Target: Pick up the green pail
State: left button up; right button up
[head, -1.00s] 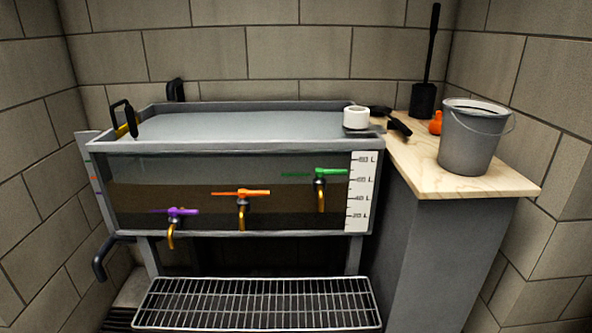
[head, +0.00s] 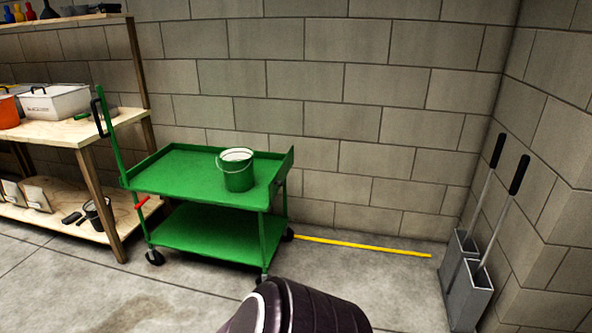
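The green pail (head: 239,178) stands upright on the top shelf of a green cart (head: 170,182), towards the cart's right end. Its thin wire handle hangs down over the front, and the inside looks pale. Neither of my grippers shows in the head view, and nothing touches the pail.
A wooden workbench (head: 60,129) with a white bin (head: 56,103) and an orange container (head: 8,110) stands left of the cart. Two long-handled dustpans (head: 468,290) lean at the right wall. A dark ribbed round object (head: 300,308) is at the bottom edge. Floor between cart and dustpans is clear.

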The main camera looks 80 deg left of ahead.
aim_at(237, 163)
jog(key=u, duration=3.15)
